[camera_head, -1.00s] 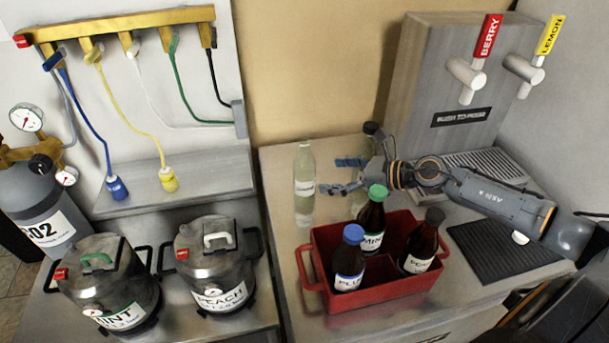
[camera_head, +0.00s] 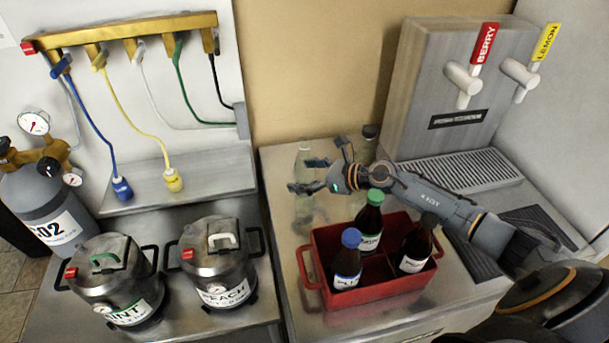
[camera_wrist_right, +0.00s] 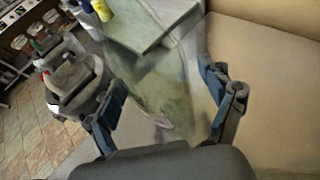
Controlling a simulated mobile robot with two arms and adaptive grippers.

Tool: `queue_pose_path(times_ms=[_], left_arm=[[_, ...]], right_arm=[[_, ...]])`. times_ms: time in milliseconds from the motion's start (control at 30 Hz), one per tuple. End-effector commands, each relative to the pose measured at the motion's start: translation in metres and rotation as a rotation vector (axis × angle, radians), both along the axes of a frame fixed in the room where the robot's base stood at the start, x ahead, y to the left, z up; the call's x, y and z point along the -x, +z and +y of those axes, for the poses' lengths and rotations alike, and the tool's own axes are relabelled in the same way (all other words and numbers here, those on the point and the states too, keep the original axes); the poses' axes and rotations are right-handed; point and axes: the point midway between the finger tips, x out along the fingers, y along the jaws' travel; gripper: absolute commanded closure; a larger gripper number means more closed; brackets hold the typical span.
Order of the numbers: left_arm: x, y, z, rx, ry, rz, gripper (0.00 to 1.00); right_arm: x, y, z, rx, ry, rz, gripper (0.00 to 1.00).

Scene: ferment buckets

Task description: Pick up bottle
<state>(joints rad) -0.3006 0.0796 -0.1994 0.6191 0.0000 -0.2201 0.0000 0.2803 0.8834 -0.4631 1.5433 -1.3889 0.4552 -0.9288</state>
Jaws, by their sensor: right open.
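A clear, uncapped glass bottle (camera_head: 304,206) stands upright on the steel counter, left of the red crate. My right gripper (camera_head: 308,175) is at the bottle's upper body, with its blue-tipped fingers spread and overlapping it in the head view. In the right wrist view the bottle (camera_wrist_right: 165,90) shows as a pale green see-through shape between the open fingers of the gripper (camera_wrist_right: 162,82). I cannot tell whether a finger touches it. A second clear bottle with a dark cap (camera_head: 370,131) stands behind the gripper, partly hidden. My left gripper is out of view.
The red crate (camera_head: 375,295) holds a blue-capped bottle (camera_head: 347,262), a green-capped bottle (camera_head: 371,222) and a dark-capped bottle (camera_head: 417,245), close below my right arm. A tap dispenser (camera_head: 450,90) stands behind. Two steel kegs stand at left, including the peach keg (camera_head: 215,265).

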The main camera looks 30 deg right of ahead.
Motion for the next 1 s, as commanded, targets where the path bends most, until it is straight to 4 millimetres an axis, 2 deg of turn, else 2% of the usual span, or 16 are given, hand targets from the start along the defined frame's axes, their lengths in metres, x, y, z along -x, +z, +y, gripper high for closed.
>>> queue_pose_path(times_ms=[133, 467, 767, 1000], left_arm=[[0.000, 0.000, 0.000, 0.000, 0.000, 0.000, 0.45], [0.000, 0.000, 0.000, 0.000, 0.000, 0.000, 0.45], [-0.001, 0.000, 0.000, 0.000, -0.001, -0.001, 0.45], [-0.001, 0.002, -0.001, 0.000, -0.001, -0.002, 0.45]], right_arm=[[0.000, 0.000, 0.000, 0.000, 0.000, 0.000, 0.18], [0.000, 0.000, 0.000, 0.000, 0.000, 0.000, 0.85], [0.000, 0.003, -0.001, 0.001, 0.000, -0.003, 0.86], [0.000, 0.027, -0.001, 0.002, 0.001, -0.007, 0.87]])
